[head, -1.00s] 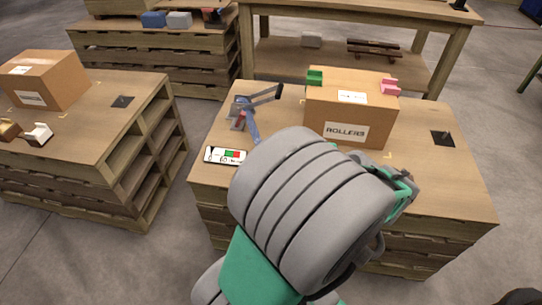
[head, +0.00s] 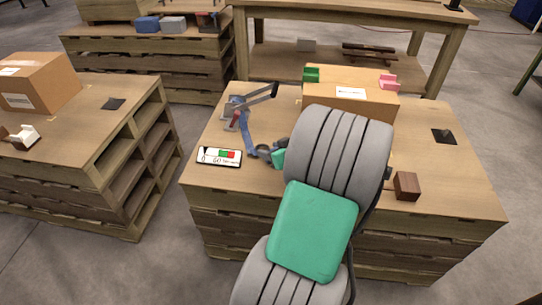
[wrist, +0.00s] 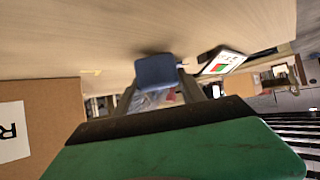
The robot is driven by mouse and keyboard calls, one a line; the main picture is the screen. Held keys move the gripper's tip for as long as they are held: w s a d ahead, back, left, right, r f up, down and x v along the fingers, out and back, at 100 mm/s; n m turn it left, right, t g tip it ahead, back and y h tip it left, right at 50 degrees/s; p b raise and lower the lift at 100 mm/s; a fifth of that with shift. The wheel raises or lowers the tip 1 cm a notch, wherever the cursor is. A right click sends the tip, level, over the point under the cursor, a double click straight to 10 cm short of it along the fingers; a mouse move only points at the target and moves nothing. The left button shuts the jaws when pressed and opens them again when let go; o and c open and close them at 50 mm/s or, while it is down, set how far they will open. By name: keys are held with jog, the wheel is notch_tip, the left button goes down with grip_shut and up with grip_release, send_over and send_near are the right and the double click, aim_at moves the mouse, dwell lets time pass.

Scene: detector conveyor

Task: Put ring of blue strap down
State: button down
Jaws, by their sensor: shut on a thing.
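The blue strap (head: 246,132) runs from a grey and red hand tool with a long dark lever (head: 258,96) toward my gripper (head: 264,152) at the front left of the pallet table. In the wrist view, a blue piece of the strap (wrist: 155,71) shows between the two fingers of my gripper (wrist: 160,90), which is shut on it. Whether the strap forms a full ring is hidden by the fingers and my arm. Whether the held part touches the table is unclear.
A display with green and red fields (head: 219,157) lies just left of my gripper. A cardboard box (head: 365,102) with green and pink pieces on top stands behind my arm. A dark brown block (head: 406,186) and a black square (head: 444,137) are to the right. Another pallet table (head: 85,135) stands left.

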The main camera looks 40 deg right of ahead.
jog(key=shift+f, duration=0.4)
jog(key=shift+f, duration=0.15)
jog(key=c, duration=0.7)
grip_release()
